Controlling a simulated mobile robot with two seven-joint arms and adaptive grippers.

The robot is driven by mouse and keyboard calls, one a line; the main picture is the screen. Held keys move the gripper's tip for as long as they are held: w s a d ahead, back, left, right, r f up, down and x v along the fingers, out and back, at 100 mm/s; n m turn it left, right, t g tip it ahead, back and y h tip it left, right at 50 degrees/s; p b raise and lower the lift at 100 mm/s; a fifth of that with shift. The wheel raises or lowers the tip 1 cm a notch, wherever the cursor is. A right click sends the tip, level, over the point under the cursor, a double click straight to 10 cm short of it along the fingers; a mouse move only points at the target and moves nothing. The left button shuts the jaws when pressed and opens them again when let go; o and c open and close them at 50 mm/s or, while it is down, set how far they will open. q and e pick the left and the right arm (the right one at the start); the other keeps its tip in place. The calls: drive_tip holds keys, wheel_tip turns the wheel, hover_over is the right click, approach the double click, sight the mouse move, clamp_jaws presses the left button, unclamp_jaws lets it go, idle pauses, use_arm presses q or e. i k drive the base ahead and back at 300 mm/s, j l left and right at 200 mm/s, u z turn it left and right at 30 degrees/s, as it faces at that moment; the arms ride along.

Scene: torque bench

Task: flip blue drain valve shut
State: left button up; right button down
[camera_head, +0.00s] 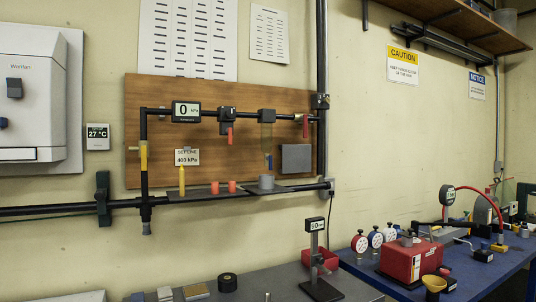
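A small blue drain valve (268,161) appears under the yellowish bowl of the filter unit (267,135) on the wooden panel (220,95). Its blue part looks upright, but it is too small to tell its exact setting. A grey cup (266,182) stands below it on a dark shelf. Neither of my grippers is in view.
A grey block (296,158) sits right of the bowl. A yellow bottle (182,181) and red cups (215,188) stand left. A gauge stand (315,260) rises from the bench in front.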

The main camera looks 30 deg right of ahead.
sight(269, 157)
drive_tip(key=z, duration=1)
